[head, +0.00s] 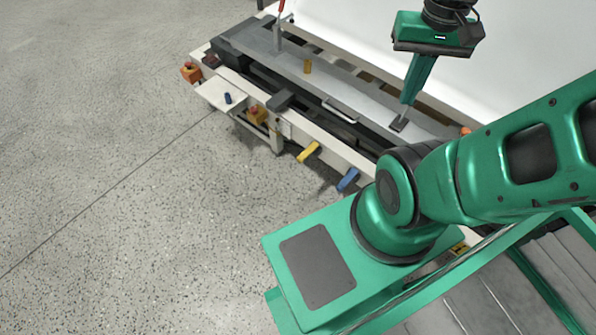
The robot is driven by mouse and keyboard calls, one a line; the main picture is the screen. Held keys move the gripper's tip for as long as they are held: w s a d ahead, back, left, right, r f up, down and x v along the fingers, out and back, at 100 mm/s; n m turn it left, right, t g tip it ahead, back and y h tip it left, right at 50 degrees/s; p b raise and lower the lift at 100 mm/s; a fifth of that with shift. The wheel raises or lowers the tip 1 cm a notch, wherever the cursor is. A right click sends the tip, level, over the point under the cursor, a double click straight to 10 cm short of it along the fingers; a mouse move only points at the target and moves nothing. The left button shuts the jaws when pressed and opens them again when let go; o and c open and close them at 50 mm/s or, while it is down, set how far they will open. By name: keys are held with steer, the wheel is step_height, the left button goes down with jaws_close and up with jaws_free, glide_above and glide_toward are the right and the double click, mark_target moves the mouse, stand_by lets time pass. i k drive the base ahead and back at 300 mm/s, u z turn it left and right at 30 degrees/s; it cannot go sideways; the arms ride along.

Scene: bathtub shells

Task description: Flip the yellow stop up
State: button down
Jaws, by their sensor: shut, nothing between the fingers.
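A yellow piece (309,152), which looks like the yellow stop, sticks out from the front edge of the long bench (345,150). It points outward and down toward the floor and is not raised. My gripper (399,124) is over the bench top, right of the yellow piece and farther back, pointing down. Its fingers are shut with nothing seen between them, and it is apart from the yellow piece. I cannot tell whether the fingertips touch the bench top.
A blue piece (348,180) sticks out right of the yellow one. A smaller amber block (308,66) stands on the bench top. A red-handled lever (280,22) rises at the back left. A white shell (350,35) lies behind. The floor (130,200) on the left is clear.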

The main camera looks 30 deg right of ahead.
mark_target(307, 151)
steer(key=z, duration=1.65)
steer(key=k, duration=1)
steer(key=u, duration=0.7)
steer(key=i, duration=1)
steer(key=z, duration=0.05)
